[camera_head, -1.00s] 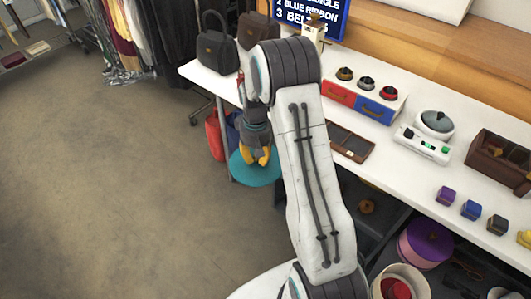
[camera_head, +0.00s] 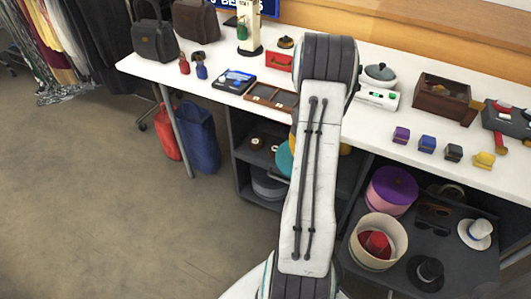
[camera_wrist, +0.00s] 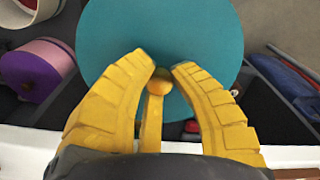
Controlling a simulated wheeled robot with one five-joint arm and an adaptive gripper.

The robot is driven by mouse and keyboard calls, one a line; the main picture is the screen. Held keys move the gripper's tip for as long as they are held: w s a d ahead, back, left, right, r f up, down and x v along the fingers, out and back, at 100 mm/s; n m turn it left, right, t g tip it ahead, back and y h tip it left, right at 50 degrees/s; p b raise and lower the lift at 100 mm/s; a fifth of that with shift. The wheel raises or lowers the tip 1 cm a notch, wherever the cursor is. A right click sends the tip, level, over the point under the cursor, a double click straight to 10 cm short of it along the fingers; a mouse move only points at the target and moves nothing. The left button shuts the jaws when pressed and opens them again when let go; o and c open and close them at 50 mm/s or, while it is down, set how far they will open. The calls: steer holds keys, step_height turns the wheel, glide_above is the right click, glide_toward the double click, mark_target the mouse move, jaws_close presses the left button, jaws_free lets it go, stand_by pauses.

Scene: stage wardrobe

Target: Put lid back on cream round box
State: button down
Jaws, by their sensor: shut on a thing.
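The cream round box (camera_head: 353,244) stands open on the lower shelf at the right in the head view, with a red thing inside. Part of it shows at the top left of the wrist view (camera_wrist: 62,22). My gripper (camera_wrist: 160,78) is shut on the orange knob of a teal round lid (camera_wrist: 205,35). The lid spreads out beyond the yellow fingers. In the head view my arm hides most of the gripper and lid; only a teal edge (camera_head: 284,158) shows left of the arm. The lid is apart from the box, off to its left.
A purple round box (camera_head: 391,190) stands right behind the cream box. A white hat (camera_head: 476,233) and a black hat (camera_head: 427,270) lie to its right. The white table (camera_head: 375,135) overhangs the shelf. Red and blue bags (camera_head: 198,135) hang at the left.

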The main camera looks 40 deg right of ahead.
steer(key=s+d+f+m+b, duration=0.1)
steer(key=s+d+f+b, duration=0.2)
steer(key=s, duration=0.5)
steer(key=s+d+f+m+b, duration=0.1)
steer(key=s+d+f+b, duration=0.1)
steer(key=s+d, duration=0.5)
steer(key=s+a+f+n+b, duration=0.1)
steer(key=s+n+b, duration=0.1)
steer(key=s+n, duration=0.5)
steer(key=s+a+f+n+b, duration=0.2)
steer(key=s+n, duration=0.6)
steer(key=s, duration=0.1)
steer(key=shift+s+a, duration=0.15)
steer(key=shift+f, duration=0.2)
steer(key=shift+f+b, duration=2.55)
steer(key=shift+f, duration=0.5)
steer(key=shift+f, duration=0.2)
